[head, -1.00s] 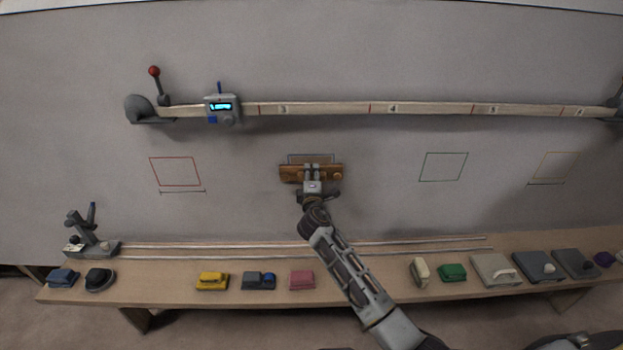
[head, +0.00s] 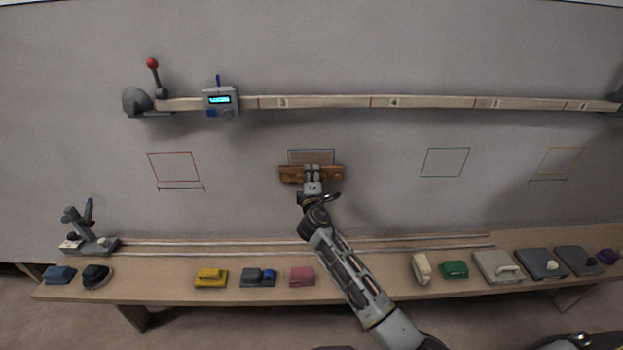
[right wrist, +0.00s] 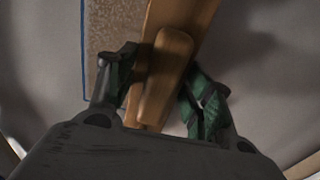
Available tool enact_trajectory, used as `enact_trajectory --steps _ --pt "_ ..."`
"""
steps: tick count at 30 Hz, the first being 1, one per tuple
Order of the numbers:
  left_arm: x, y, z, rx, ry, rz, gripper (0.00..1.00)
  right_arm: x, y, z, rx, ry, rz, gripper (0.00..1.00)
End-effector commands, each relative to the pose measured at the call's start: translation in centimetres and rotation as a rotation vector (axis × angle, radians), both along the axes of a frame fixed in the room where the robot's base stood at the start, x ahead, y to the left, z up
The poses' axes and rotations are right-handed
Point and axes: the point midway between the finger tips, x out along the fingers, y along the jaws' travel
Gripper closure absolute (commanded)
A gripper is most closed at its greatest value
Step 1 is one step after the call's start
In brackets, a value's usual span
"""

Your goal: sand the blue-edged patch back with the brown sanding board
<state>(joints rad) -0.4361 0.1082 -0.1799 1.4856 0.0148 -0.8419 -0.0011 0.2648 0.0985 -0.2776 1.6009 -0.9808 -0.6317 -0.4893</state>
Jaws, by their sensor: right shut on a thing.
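The brown sanding board (head: 291,174) is held level against or very near the wall, over the lower part of the blue-edged patch (head: 311,156). The patch's upper strip shows above the board; the rest is hidden. My right gripper (head: 312,171) is shut on the board's handle. In the right wrist view, the fingers (right wrist: 157,85) sit on both sides of the wooden handle (right wrist: 166,75). The speckled brown patch surface (right wrist: 108,40) and its blue edge line show left of the board there. I cannot tell whether the board touches the wall.
A wooden rail (head: 340,102) with a grey gauge (head: 221,101) crosses the wall above. Red (head: 174,167), green (head: 445,162) and yellow (head: 557,162) outlines flank the patch. The bench (head: 180,291) below holds several blocks and tools. The wall around the board is clear.

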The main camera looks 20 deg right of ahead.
Motion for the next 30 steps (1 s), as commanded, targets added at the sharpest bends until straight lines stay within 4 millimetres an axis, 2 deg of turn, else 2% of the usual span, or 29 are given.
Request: enact_trajectory --steps 16,30 --pt "0.0 0.0 -0.5 0.000 0.000 0.000 0.38 0.0 0.0 -0.5 0.000 -0.002 0.000 0.69" --pt "0.0 0.0 -2.6 0.000 0.000 0.000 0.38 -0.1 0.0 -3.0 0.001 -0.001 0.000 0.69"
